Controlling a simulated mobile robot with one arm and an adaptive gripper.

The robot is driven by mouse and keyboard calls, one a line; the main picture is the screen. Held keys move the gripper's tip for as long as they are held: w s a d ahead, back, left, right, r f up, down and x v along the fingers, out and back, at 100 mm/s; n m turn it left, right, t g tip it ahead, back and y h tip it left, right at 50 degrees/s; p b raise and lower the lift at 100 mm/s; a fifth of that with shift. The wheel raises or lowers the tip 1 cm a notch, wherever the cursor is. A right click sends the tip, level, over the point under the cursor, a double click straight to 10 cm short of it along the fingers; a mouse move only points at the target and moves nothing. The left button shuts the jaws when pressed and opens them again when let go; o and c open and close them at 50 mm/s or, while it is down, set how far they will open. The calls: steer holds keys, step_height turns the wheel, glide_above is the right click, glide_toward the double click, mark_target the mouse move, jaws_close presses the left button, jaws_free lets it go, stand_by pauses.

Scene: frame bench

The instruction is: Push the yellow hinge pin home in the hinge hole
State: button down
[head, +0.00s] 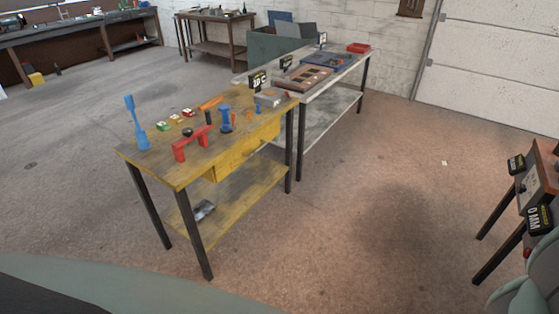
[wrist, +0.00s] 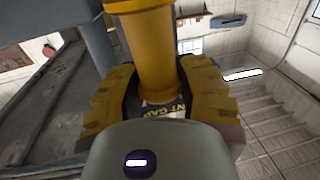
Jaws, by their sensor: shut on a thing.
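In the wrist view the yellow hinge pin (wrist: 156,60) is a thick, smooth cylinder with a wider collar towards the top of the picture. My gripper (wrist: 160,96) is shut on it, with one yellow-padded finger on each side. A blue-grey bar (wrist: 92,38) lies left of the pin. My gripper is not visible in the head view.
A yellow-topped bench (head: 155,165) carries red and blue tools and small blocks. A pale bench (head: 318,92) with trays adjoins it behind. At the right edge a reddish-brown stand (head: 545,160) bears a grey plate (head: 530,188) and black signs. The floor between is clear.

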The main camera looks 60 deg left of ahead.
steer(key=shift+w+f+b, duration=0.1)
steer(key=shift+f+b, duration=3.1)
steer(key=shift+f, duration=0.85)
steer(key=c, duration=0.7)
jaws_free()
steer(key=shift+o, duration=0.5)
steer(key=shift+a, duration=0.15)
steer(key=shift+s+a+r, duration=0.2)
steer(key=shift+s+a, duration=0.2)
steer(key=v, duration=1.1)
steer(key=shift+f, duration=0.25)
steer(key=shift+d, duration=0.1)
